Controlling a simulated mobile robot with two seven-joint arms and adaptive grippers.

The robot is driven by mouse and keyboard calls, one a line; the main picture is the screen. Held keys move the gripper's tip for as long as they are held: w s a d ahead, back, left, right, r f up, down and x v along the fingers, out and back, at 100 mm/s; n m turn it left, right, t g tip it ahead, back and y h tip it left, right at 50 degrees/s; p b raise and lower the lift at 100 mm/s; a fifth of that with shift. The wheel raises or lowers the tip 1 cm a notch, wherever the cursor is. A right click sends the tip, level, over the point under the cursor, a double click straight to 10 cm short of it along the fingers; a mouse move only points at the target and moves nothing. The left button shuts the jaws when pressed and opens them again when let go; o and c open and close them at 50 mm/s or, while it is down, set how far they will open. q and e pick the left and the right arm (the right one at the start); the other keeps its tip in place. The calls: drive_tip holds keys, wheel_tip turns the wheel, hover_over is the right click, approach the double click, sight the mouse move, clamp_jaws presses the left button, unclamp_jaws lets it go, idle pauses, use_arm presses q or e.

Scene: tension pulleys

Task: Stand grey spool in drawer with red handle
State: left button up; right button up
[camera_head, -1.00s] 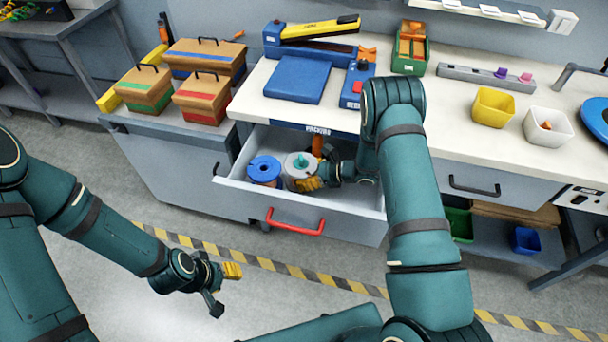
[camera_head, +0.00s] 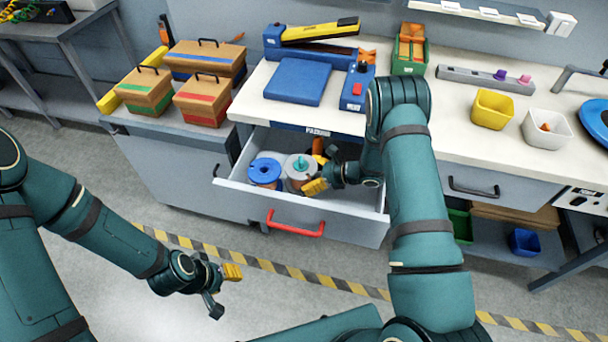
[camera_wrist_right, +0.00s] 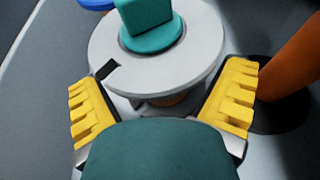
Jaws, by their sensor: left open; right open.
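The grey spool (camera_head: 299,173) stands upright in the open drawer with the red handle (camera_head: 296,223), with a teal knob on its top. In the right wrist view the grey spool (camera_wrist_right: 158,65) lies just ahead of my open right gripper (camera_wrist_right: 165,105). Its yellow fingers are spread to either side of the spool's near edge, and nothing is held. In the head view my right gripper (camera_head: 318,170) is low in the drawer, at the right of the spool. My left gripper (camera_head: 222,288) is open and empty above the floor, in front of the drawer and to its left.
A blue spool (camera_head: 265,170) stands left of the grey one in the drawer. An orange upright item (camera_head: 318,146) is behind. The drawer's front wall and the worktop edge (camera_head: 290,120) bound the space. Wooden boxes (camera_head: 203,97) sit on the cabinet at left.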

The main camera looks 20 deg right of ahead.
drive_tip(key=p+v, duration=0.1)
drive_tip(key=v, duration=0.9)
drive_tip(key=shift+s+d, duration=0.2)
drive_tip(key=shift+d, duration=0.1)
drive_tip(key=shift+r, duration=0.1)
